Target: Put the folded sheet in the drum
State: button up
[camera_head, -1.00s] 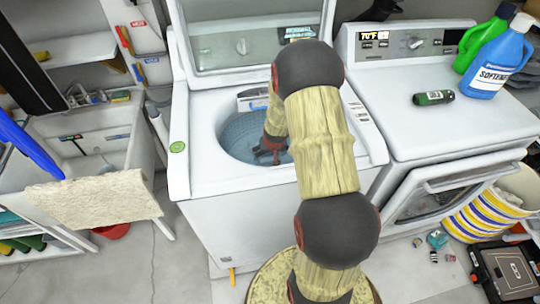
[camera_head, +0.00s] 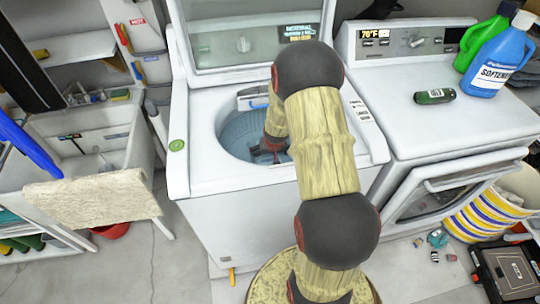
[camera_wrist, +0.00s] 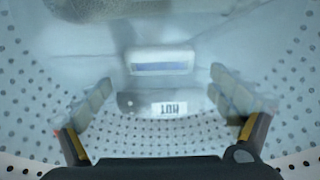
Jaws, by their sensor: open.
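The drum (camera_head: 232,132) is the blue-grey tub inside the open top-loading washer, and its perforated wall surrounds my gripper in the wrist view (camera_wrist: 30,100). My gripper (camera_head: 265,152) is down inside the drum opening, partly hidden by my arm. In the wrist view my gripper (camera_wrist: 163,125) is open, with its fingers wide apart and nothing between them. A grey, cloth-like thing (camera_wrist: 110,8) shows at the top edge of the wrist view, apart from the fingers. I cannot tell whether it is the folded sheet. A cream cloth (camera_head: 95,200) hangs over the front of the sink.
The washer lid (camera_head: 245,35) stands open behind the drum. A dryer (camera_head: 450,110) on the right holds a dark green bottle (camera_head: 435,96), a blue softener jug (camera_head: 497,65) and a green jug. The sink (camera_head: 120,120) is on the left. A striped basket (camera_head: 490,210) stands at right.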

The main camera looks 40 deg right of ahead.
jog(key=shift+r+p, duration=0.55)
jog(key=p+v, duration=0.5)
jog(key=v, duration=0.7)
jog(key=a+r+n+t+y, duration=0.1)
jog(key=a+r+n, duration=0.2)
jog(key=a+r, duration=1.3)
jog(key=s+a+r+n, duration=0.1)
jog(key=s+a+r, duration=0.5)
jog(key=s+r, duration=0.1)
jog(key=s+a+r+n+y, duration=0.1)
jog(key=s+a+r+n, duration=0.1)
jog(key=s+a+r, duration=0.4)
jog(key=s+r, duration=0.1)
jog(key=s, duration=0.3)
jog(key=shift+t, duration=0.4)
jog(key=shift+w+a+r, duration=0.1)
jog(key=shift+a, duration=0.05)
jog(key=shift+c, duration=0.4)
